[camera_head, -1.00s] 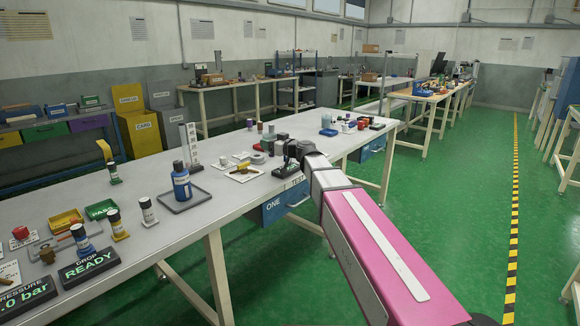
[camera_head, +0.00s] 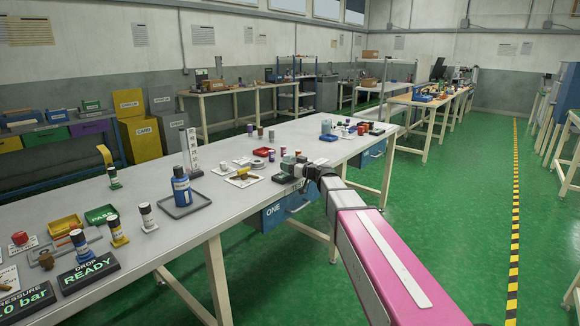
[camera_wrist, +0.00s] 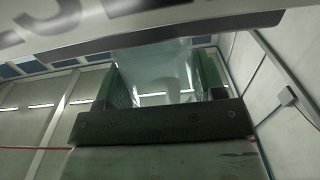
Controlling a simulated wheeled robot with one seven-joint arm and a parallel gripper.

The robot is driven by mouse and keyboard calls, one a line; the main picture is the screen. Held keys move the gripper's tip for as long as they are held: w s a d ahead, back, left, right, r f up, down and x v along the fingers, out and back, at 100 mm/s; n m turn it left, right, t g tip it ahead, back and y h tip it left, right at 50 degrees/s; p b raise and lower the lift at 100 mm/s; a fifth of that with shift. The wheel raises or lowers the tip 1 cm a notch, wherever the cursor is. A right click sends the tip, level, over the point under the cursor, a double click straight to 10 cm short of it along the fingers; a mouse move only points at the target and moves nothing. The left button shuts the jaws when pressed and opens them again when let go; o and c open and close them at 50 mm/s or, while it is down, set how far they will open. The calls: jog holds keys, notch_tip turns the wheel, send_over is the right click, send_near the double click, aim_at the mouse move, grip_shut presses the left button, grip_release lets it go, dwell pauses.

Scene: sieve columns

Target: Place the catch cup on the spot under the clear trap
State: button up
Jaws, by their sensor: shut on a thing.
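My gripper (camera_head: 292,165) is over the right part of the long grey table, with its green fingers at the end of the black wrist. In the wrist view the gripper (camera_wrist: 158,72) is shut on a clear, see-through piece (camera_wrist: 150,62), which looks like the catch cup. The cup is too small to make out in the head view. I cannot tell whether it touches the table. Several dark-capped columns (camera_head: 117,231) stand at the left of the table. I cannot pick out the clear trap or the spot under it.
A blue bottle (camera_head: 181,186) stands on a grey tray (camera_head: 200,203) left of my gripper. A white card (camera_head: 243,179) with a brown item lies nearer. A yellow tray (camera_head: 66,225) and DROP READY sign (camera_head: 91,272) are at the left. Bare tabletop (camera_head: 215,215) lies in front of the bottle.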

jog(key=shift+f, duration=0.2)
jog(key=o, duration=0.9)
